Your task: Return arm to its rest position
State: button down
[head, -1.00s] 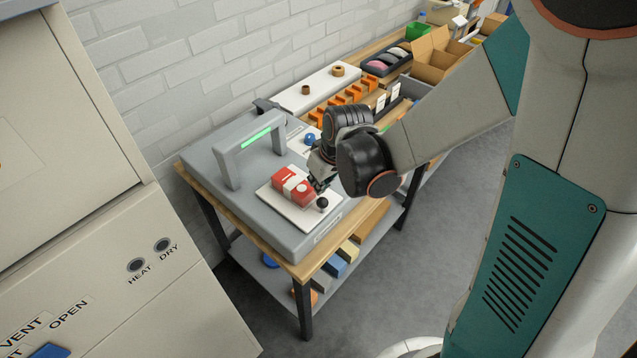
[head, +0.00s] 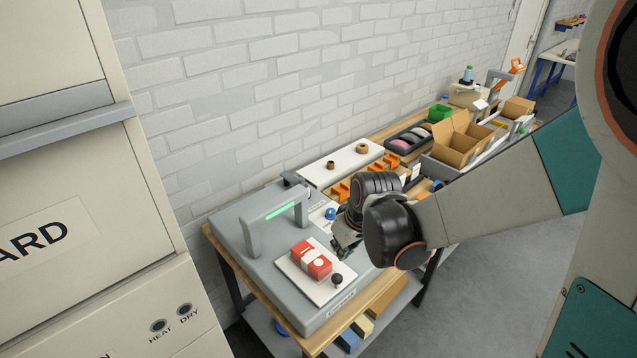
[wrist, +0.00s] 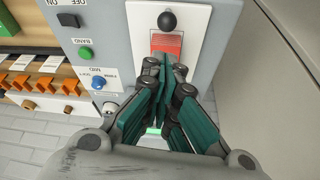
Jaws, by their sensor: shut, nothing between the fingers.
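My gripper (head: 345,246) is at the end of my arm, above the right part of the grey machine with the arch. In the wrist view my gripper (wrist: 165,85) has its teal fingers together with nothing between them. A red and white box (head: 311,259) lies on a white plate (head: 292,275) on the machine, left of my gripper and apart from it in the head view. In the wrist view the red box (wrist: 166,43) shows just beyond the fingertips, partly hidden by them. A black knob (head: 337,279) stands at the plate's edge.
The grey machine (head: 235,230) has an arch with a green light strip (head: 283,210). A bench runs back along the brick wall with orange holders (head: 342,190), a white board (head: 340,160) and an open carton (head: 462,140). A beige cabinet (head: 70,200) stands at left. Grey floor (head: 480,290) is clear at right.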

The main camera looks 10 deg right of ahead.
jog(key=s+d+r+m+t+b, duration=0.1)
jog(key=s+d+r+m+b, duration=0.1)
jog(key=s, duration=0.6)
jog(key=s+d+r+m+t+h+b, duration=0.1)
jog(key=s+d+r+m+t+b, duration=0.1)
jog(key=s+b, duration=0.5)
jog(key=shift+s+d+r+m+t+h, duration=0.3)
jog(key=shift+s+d+r, duration=0.45)
jog(key=shift+d, duration=0.35)
